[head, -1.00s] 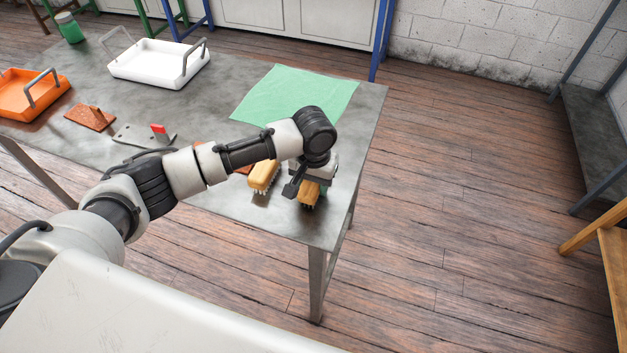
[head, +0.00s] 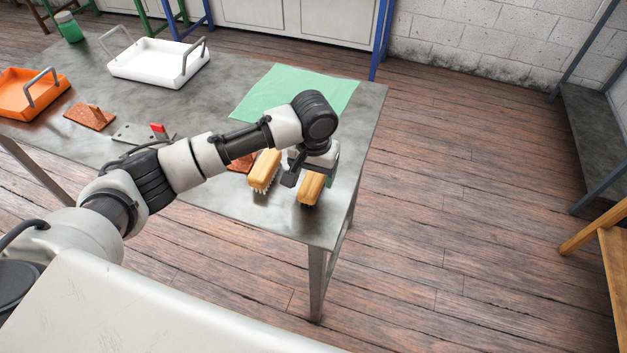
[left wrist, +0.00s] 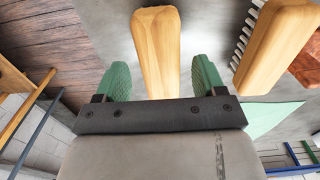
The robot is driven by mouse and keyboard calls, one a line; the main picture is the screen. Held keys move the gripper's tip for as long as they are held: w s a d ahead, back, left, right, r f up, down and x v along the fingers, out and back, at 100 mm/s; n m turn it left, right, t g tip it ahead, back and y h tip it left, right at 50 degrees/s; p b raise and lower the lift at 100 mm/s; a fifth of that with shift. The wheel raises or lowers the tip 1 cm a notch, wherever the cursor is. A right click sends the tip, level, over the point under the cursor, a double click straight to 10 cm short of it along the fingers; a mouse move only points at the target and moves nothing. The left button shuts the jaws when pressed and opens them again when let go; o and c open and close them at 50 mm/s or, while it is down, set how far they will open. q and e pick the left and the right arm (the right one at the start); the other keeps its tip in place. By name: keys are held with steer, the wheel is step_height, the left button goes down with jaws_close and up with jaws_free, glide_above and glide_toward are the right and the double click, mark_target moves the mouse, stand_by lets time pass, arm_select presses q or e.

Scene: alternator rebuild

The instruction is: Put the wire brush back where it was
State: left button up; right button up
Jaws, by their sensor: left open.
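Two brushes with pale wooden backs and bristles underneath lie side by side near the table's front right corner. I cannot tell by looks which one is meant. The right-hand brush (head: 311,189) is beneath my left gripper (head: 312,173). In the left wrist view this brush (left wrist: 158,45) shows between the two green fingertips of my left gripper (left wrist: 160,80), with a gap on each side. The gripper is open and holds nothing. The left-hand brush (head: 264,171) lies just to its left, bristles down; it also shows in the left wrist view (left wrist: 275,45). My right gripper is out of view.
A green cloth (head: 295,95) lies behind the brushes. A rusty piece (head: 242,163), a metal plate with a red part (head: 158,132), a rusty block (head: 90,117), an orange tray (head: 30,108) and a white tray (head: 140,75) stand leftward. The table's right edge is close.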

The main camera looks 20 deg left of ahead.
mark_target(314, 177)
arm_select(q)
step_height(314, 177, up, 9)
steer(key=shift+b, duration=0.3)
